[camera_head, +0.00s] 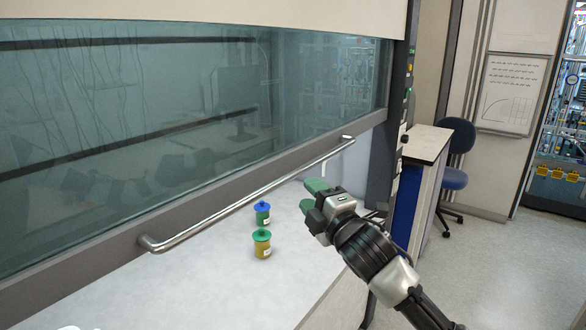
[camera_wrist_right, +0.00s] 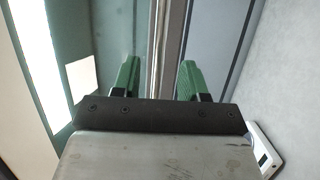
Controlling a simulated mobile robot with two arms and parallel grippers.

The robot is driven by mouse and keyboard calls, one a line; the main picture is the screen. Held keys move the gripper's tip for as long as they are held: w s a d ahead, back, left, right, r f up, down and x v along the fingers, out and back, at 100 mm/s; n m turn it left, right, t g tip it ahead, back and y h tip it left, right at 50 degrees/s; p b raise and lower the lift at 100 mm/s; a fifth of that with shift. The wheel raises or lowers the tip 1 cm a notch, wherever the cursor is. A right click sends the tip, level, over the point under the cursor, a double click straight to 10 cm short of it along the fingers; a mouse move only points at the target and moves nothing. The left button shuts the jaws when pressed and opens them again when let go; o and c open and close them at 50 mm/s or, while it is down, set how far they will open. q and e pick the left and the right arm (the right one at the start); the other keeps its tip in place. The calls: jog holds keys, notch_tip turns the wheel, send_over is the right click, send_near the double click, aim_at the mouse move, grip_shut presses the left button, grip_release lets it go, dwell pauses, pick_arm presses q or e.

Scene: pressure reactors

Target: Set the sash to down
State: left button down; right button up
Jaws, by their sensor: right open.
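The sash (camera_head: 200,110) is a large tinted glass pane with a grey lower frame. A silver handle bar (camera_head: 250,196) runs along that frame. The sash's lower edge stands above the white worktop (camera_head: 225,285), with a gap beneath it. My right gripper (camera_head: 311,195) has green fingers and is open near the right part of the bar, on its near side. In the right wrist view the open fingers (camera_wrist_right: 158,80) stand either side of the bar (camera_wrist_right: 155,45), which runs lengthwise between them. Contact with the bar cannot be seen. My left gripper is not in view.
A blue-topped jar (camera_head: 262,213) and a green-topped jar (camera_head: 262,244) stand on the worktop left of my right gripper. A side bench (camera_head: 428,143) and a blue chair (camera_head: 454,178) are at the right. The floor there shows free room.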

aim_at(295, 177)
jog(key=p+x, duration=0.2)
jog(key=x, duration=0.5)
jog(key=shift+w+d, duration=0.1)
jog(key=shift+w, duration=0.05)
jog(key=shift+w+a+p, duration=0.35)
jog(key=shift+w+a, duration=0.05)
jog(key=shift+d, duration=0.1)
jog(key=shift+c, duration=0.2)
grip_shut()
